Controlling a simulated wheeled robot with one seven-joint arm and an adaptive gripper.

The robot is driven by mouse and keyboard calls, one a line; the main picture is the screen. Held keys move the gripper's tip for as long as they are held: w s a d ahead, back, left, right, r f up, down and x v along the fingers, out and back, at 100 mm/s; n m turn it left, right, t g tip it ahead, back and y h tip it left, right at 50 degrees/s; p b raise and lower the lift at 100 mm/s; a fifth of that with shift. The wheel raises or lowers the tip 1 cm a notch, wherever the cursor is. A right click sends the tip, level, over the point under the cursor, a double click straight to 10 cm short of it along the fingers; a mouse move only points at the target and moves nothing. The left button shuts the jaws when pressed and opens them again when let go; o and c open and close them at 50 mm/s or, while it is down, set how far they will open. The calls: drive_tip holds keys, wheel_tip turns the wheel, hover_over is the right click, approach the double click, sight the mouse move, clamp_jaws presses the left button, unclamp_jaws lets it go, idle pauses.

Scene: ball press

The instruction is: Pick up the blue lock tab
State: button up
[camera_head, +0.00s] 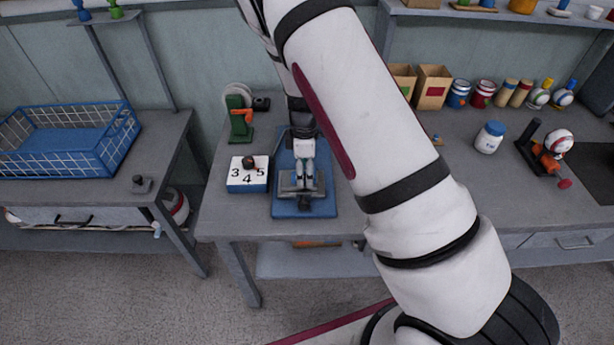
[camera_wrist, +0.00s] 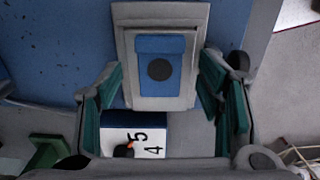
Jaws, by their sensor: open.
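A blue tab (camera_wrist: 160,66) with a dark round spot sits inside a pale grey frame (camera_wrist: 126,90) in the wrist view; it looks like the blue lock tab. The frame lies on a blue base plate, which shows in the head view (camera_head: 285,153) on the workbench. My gripper (camera_wrist: 165,100) is open and empty, its green-padded fingers to the left and right of the frame. In the head view my gripper (camera_head: 305,172) is above the base plate. The tab cannot be made out there. I cannot tell the exact height of the fingers above it.
A white-topped block with numbers (camera_head: 248,177) stands just left of the base plate, with a small dark knob on it. A green stand (camera_head: 238,122) is behind it. A white jar (camera_head: 489,138) and a ball clamp (camera_head: 550,150) stand right. Bench between is mostly clear.

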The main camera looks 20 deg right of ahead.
drive_tip(key=shift+f, duration=0.3)
drive_tip(key=shift+c, duration=0.6)
drive_tip(key=c, duration=0.8)
drive_tip(key=shift+r, duration=0.1)
